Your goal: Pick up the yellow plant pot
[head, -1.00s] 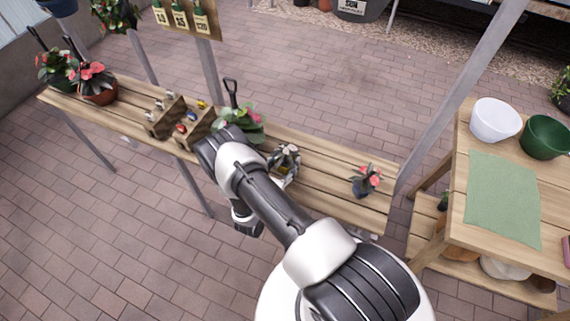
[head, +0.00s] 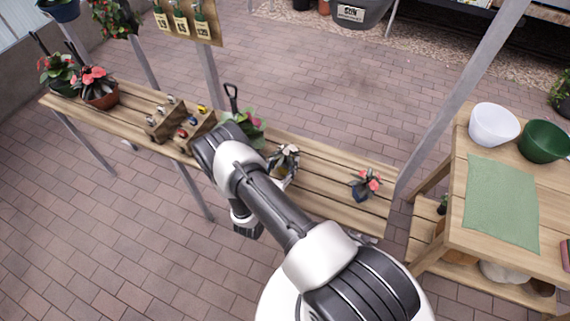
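A plant with pale leaves and flowers (head: 286,155) shows on the slatted wooden bench (head: 320,187), just right of my arm's upper link. Its lower part and pot are mostly hidden, so I cannot make out the pot's colour now. My gripper (head: 288,181) seems to be the small pale part showing at the plant's lower right, close to the pot; my arm covers the rest. Its fingers cannot be made out, nor whether they touch the pot. My wrist hangs below the arm, in front of the bench edge.
A red-flowered plant in a dark blue pot (head: 358,197) stands at the bench's right end. A table (head: 462,230) with white (head: 494,126) and green pots (head: 544,143) stands right. Metal posts rise behind.

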